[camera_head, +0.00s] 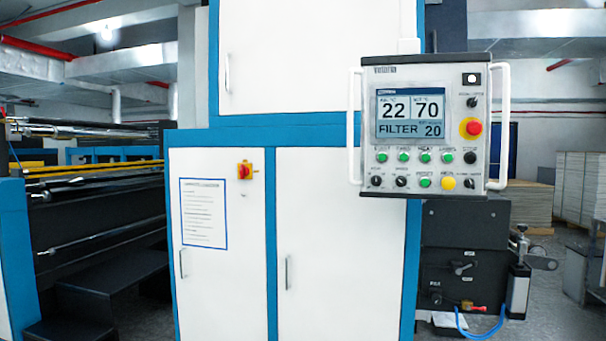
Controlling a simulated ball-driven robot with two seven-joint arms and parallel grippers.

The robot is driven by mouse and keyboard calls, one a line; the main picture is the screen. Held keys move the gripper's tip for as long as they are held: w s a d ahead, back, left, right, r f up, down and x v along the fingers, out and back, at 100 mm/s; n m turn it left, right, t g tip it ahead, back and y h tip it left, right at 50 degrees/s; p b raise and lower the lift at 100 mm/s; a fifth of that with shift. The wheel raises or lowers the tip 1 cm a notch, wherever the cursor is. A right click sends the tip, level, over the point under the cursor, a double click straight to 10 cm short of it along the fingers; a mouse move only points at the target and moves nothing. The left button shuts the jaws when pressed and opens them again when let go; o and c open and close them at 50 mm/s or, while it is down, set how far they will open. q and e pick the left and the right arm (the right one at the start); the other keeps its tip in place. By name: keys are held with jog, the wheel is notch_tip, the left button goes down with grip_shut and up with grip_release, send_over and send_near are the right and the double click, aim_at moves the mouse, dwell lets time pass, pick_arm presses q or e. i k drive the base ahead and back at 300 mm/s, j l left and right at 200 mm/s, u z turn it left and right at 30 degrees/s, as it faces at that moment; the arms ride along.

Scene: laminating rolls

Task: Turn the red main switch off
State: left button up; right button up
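Neither of my grippers shows in the head view.
A control panel (433,190) with a lit screen, several buttons, a red emergency stop (471,127) and white side handles hangs at the right. A framed notice (203,213) is on the left door. Rollers (80,128) and dark steps (100,298) stand at the left.

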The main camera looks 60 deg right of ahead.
aim_at(244, 172)
jog(key=z, duration=1.55)
jog(key=i+j+z, duration=0.1)
jog(key=i, duration=0.25)
